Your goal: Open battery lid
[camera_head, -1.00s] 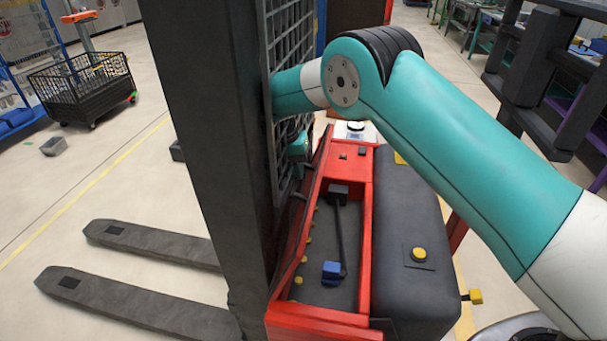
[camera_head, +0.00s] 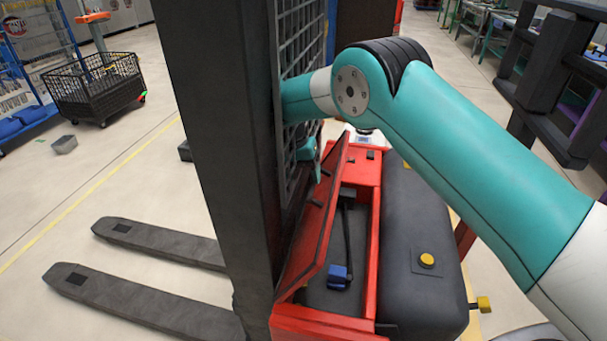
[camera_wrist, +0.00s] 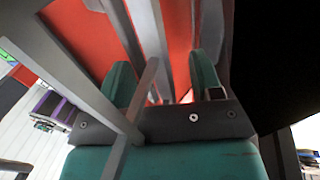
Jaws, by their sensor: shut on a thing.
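The red battery lid (camera_head: 322,215) stands partly open on the red truck body, tilted over the left part of the battery compartment (camera_head: 356,245). Inside the compartment, a black cable and a blue connector (camera_head: 339,277) show. My gripper (camera_head: 308,151) is at the lid's upper left, partly hidden behind the mast and its mesh. In the wrist view, my gripper (camera_wrist: 163,82) has its two teal fingers in front of the red lid (camera_wrist: 80,35), with a grey bar (camera_wrist: 150,40) between them. The exact contact is hard to see.
The dark mast (camera_head: 222,130) and mesh guard (camera_head: 301,40) stand close to my arm at the left. A black cover with a yellow knob (camera_head: 427,260) lies right of the compartment. The floor beyond the forks (camera_head: 140,305) is largely clear, with a wire cart (camera_head: 95,95).

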